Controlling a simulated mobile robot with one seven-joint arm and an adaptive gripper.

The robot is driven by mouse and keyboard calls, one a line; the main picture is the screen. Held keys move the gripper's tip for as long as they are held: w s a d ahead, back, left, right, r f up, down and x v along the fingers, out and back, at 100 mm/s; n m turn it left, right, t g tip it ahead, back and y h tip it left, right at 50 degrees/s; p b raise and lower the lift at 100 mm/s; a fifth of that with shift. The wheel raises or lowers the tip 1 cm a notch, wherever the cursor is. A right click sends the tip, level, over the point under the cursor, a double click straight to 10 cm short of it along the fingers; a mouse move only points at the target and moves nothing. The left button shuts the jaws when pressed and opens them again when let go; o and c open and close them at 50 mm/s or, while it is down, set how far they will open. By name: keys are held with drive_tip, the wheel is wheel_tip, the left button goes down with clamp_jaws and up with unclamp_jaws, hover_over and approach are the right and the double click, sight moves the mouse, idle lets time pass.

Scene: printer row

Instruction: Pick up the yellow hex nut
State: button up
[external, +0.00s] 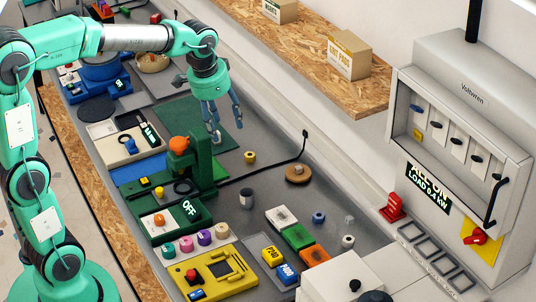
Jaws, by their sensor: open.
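The yellow hex nut (249,157) is small and lies on the grey bench top, right of the green upright device. My gripper (217,120) points down above the dark green mat, up and to the left of the nut. Its fingers are apart with nothing seen between them. The gripper is clear of the nut. The nut is not hidden.
A green device with an orange knob (180,144) stands left of the nut. A black cable (270,168) runs close below it. A brown round disc (298,173), a dark cup (246,198) and a blue nut (318,217) lie nearby. A particleboard shelf (305,45) edges the back.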

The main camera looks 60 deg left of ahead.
drive_tip(key=w+a+f+g+p, duration=0.1)
drive_tip(key=w+a+f+p, duration=0.1)
drive_tip(key=w+a+f, duration=1.1)
drive_tip(key=w+a+f+g+p, duration=0.1)
drive_tip(key=w+a+f+p, duration=0.1)
drive_tip(key=w+a+f, duration=1.1)
drive_tip(key=a+f, duration=0.3)
drive_tip(key=a, duration=0.5)
drive_tip(key=shift+w+a+f+m+g+h+p, duration=0.3)
drive_tip(key=shift+w+a+f+m+g+p, duration=0.05)
drive_tip(key=shift+m+g+p, duration=0.05)
hover_over(250, 154)
drive_tip(key=shift+f, duration=4.25)
drive_tip(key=shift+f, duration=0.15)
drive_tip(key=shift+s+f, duration=0.1)
drive_tip(key=shift+f, duration=2.35)
